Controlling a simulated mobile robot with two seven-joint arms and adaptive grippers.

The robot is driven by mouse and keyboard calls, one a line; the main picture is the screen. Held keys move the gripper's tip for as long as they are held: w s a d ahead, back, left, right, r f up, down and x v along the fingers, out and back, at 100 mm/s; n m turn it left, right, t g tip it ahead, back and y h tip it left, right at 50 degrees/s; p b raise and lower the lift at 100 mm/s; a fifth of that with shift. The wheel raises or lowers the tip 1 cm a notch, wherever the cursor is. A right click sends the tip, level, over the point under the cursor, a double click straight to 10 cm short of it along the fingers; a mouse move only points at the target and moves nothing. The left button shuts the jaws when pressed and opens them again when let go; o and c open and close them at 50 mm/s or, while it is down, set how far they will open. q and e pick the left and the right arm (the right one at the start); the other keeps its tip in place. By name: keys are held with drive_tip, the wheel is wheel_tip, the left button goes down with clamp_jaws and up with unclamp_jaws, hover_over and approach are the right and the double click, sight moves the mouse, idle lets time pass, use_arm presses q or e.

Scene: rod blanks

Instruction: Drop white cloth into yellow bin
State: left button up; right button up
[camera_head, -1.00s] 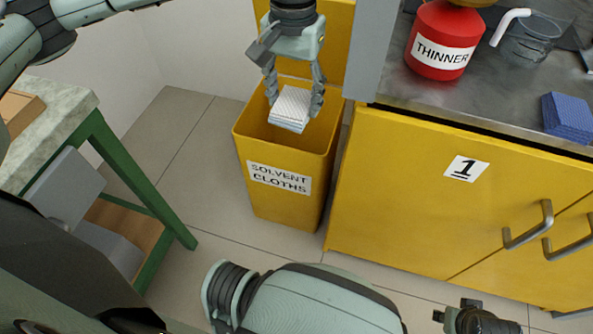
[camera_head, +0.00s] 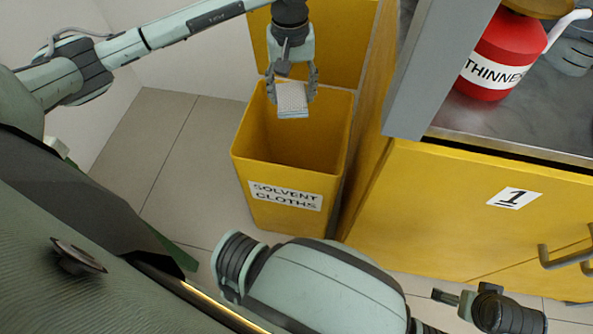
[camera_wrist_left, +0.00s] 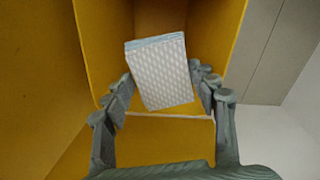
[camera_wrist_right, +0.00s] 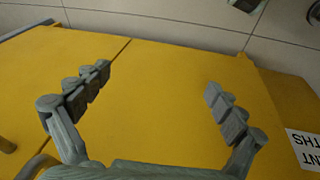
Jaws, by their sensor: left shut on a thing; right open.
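The white cloth (camera_head: 291,98) is a folded, patterned stack with a bluish edge. My left gripper (camera_head: 291,88) is shut on it, with fingers on both sides, above the opening of the yellow bin (camera_head: 288,180). The bin is labelled "SOLVENT CLOTHS" and its lid stands raised at the back. In the left wrist view the cloth (camera_wrist_left: 160,72) sits between the fingers with the bin's inside behind it. My right gripper (camera_wrist_right: 158,90) is open and empty, facing the yellow cabinet front. In the head view it shows small at the lower right.
A yellow cabinet (camera_head: 440,215) marked "1" stands right of the bin, with a metal top (camera_head: 466,122). A red thinner can (camera_head: 494,55) and a clear jug (camera_head: 572,50) stand on it. A grey post (camera_head: 425,70) rises near its corner. Tiled floor lies left of the bin.

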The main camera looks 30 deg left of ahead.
use_arm(q)
drive_tip(key=shift+s+a+f+n, duration=0.1)
drive_tip(key=shift+a+f+n, duration=0.3)
drive_tip(key=shift+f, duration=0.55)
wheel_tip(320, 180, down, 5)
drive_tip(key=b, duration=0.2)
drive_tip(key=shift+a+f+b, duration=0.1)
drive_tip(key=shift+f+b, duration=0.1)
drive_tip(key=shift+b, duration=0.2)
use_arm(e)
drive_tip(key=d+v, duration=0.1)
drive_tip(key=v, duration=0.6)
drive_tip(key=shift+w, duration=0.15)
drive_tip(key=shift+d+r, duration=0.1)
use_arm(q)
drive_tip(key=o, duration=1)
